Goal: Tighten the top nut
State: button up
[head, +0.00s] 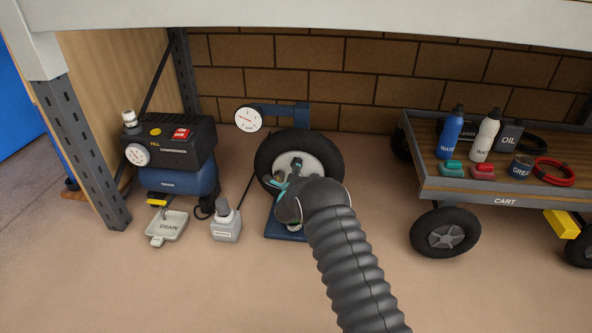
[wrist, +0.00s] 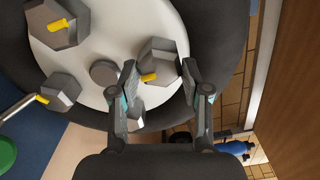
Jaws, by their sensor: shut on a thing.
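The wheel, a black tyre (head: 329,157) with a pale hub plate (wrist: 120,25), stands upright on a blue base (head: 273,228). Large grey hex nuts with yellow marks sit around a round grey centre (wrist: 103,72). The wrist view is turned, with the shelf side to the right. The top nut (wrist: 162,55) is the rightmost there, and my gripper (wrist: 160,82) is shut on it, one finger on each side. Other nuts (wrist: 60,88) are clear of the fingers; one low nut is partly hidden. In the head view my arm covers much of the hub.
A compressor (head: 175,150) and drain tray (head: 167,226) stand left, with a small grey box (head: 226,228) near the wheel. A gauge (head: 248,119) is behind it. A cart (head: 470,186) with bottles stands right. A shelf edge (head: 350,22) overhangs above. The front floor is clear.

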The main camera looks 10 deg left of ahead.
jog(key=o, duration=1.1)
jog(key=shift+d, duration=0.1)
jog(key=shift+o, duration=0.2)
jog(key=s, duration=1.2)
jog(key=shift+a, duration=0.3)
